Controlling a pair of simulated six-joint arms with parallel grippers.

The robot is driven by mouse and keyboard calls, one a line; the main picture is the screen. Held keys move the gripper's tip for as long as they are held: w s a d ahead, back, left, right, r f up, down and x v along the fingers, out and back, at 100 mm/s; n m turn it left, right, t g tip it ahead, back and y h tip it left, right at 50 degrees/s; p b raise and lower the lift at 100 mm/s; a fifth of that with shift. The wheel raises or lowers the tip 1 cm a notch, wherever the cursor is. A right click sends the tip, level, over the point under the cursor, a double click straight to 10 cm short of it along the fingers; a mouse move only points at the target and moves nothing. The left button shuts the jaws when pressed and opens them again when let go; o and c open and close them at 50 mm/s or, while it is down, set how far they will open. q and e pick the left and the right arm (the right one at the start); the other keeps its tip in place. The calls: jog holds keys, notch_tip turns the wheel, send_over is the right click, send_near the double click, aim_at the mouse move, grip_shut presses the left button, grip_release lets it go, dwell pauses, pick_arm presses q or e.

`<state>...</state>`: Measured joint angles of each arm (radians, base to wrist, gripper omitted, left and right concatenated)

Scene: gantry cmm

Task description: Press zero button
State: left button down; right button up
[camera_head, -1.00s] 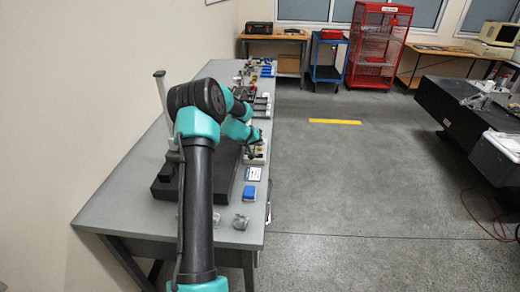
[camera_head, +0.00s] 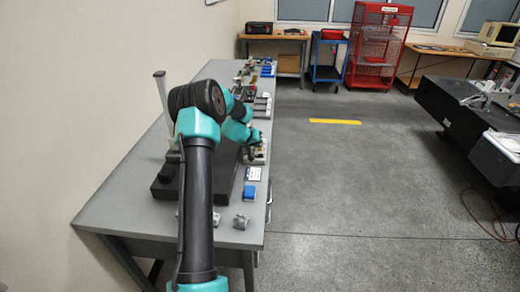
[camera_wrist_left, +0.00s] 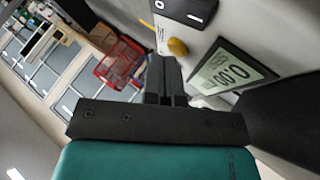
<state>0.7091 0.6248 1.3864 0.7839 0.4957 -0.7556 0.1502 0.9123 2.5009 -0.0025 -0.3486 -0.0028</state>
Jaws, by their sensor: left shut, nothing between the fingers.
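A pale box (camera_head: 261,157) with a display stands near the right edge of the grey bench. In the left wrist view its display (camera_wrist_left: 235,72) reads 0.00, seen at a tilt. A round yellow button (camera_wrist_left: 177,46) sits on the pale face beside the display. A black switch plate (camera_wrist_left: 188,11) with a white 0 mark lies past it at the top. My left gripper (camera_head: 251,153) is low at the box. In the wrist view its fingers (camera_wrist_left: 161,60) are shut and empty, with tips just short of the button; I cannot tell whether they touch. My right gripper is not in view.
A dark slab (camera_head: 168,185) with an upright post (camera_head: 162,95) lies on the bench (camera_head: 120,205) by my arm. A white card (camera_head: 253,174), a blue block (camera_head: 249,193) and a small metal part (camera_head: 240,221) sit nearer. Several objects crowd the far end.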

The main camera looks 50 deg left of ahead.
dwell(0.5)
pick_arm(q)
jog(key=shift+r, duration=0.75)
jog(key=shift+r, duration=0.15)
jog(key=shift+r, duration=2.4)
